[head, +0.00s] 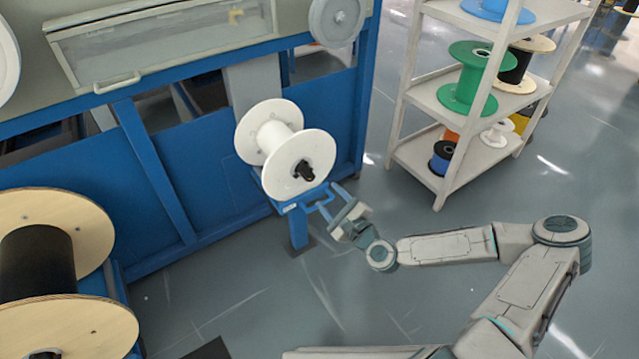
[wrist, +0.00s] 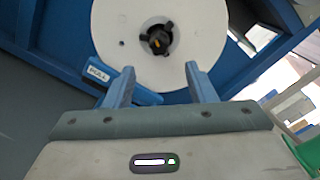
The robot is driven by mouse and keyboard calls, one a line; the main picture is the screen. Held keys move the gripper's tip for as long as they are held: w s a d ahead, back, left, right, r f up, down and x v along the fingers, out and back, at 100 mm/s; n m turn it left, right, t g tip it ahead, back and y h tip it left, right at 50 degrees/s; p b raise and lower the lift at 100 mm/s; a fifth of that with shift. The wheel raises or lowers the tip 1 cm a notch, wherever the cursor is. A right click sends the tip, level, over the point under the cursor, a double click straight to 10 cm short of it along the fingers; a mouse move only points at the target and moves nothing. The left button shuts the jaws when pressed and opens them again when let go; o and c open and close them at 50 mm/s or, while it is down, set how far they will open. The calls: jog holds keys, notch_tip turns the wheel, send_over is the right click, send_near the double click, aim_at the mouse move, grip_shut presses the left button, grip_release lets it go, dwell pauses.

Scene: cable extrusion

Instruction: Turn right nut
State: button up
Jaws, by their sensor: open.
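A white spool (head: 302,165) sits on a blue stand (head: 297,205) beside the blue machine. A dark nut (head: 304,170) is at the centre of its near face. In the wrist view the nut (wrist: 157,40) shows black lobes around a small orange centre, inside the hole of the white spool face (wrist: 120,30). My gripper (head: 328,199) is at the lower right of the spool, below the nut. In the wrist view my gripper (wrist: 158,85) is open, its two blue fingers apart and nothing between them. The fingertips appear below the nut, apart from it.
A blue part labelled PULL (wrist: 98,75) is next to the left finger in the wrist view. A shelf (head: 440,160) with coloured spools stands at the right. A large wooden spool (head: 75,215) is at the lower left. The floor around my arm is clear.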

jog(key=shift+v, duration=2.15)
